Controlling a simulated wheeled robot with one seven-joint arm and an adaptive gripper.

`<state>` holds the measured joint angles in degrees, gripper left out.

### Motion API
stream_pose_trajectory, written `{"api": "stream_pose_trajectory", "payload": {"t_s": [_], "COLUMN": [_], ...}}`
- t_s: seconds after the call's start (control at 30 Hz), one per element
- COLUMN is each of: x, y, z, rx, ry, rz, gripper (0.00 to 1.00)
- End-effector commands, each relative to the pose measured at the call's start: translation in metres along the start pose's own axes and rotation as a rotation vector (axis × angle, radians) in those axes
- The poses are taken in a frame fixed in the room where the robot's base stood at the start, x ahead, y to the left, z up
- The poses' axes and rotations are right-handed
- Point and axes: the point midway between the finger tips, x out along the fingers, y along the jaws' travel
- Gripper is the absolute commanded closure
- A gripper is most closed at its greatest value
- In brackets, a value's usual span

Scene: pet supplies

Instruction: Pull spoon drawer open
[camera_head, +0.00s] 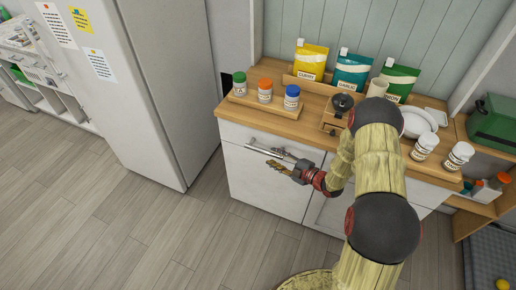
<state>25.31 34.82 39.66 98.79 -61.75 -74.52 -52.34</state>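The drawer (236,133) is the white upper front on the left of the wooden-topped cabinet. It looks closed, flush with the cabinet face. Its metal bar handle (262,151) runs along the front. My gripper (279,165) is at the right part of this handle, just in front of it and slightly below. Its brownish fingertips point left toward the bar. The fingers are small here, and I cannot tell whether they are around the handle or only beside it. No spoon shows.
The counter (222,112) holds three capped jars, several pouches, a coffee grinder (342,104), a white plate and two white jars. A fridge (165,90) stands at left. Floor (170,235) in front of the cabinet is clear. A green box (492,122) is at right.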

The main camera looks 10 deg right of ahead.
Motion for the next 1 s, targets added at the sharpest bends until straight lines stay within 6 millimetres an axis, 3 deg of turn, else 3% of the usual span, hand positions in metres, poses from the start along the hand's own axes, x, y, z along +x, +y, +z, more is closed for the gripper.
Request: {"api": "stream_pose_trajectory", "payload": {"t_s": [0.5, 0.87, 1.0], "x": [0.068, 0.074, 0.074], "y": [-0.002, 0.0, 0.0], "z": [0.0, 0.0, 0.0], "rx": [0.0, 0.0, 0.0], "ry": [0.001, -0.001, 0.0], "rz": [-0.002, 0.0, 0.0], "gripper": [0.65, 0.65, 0.72]}}
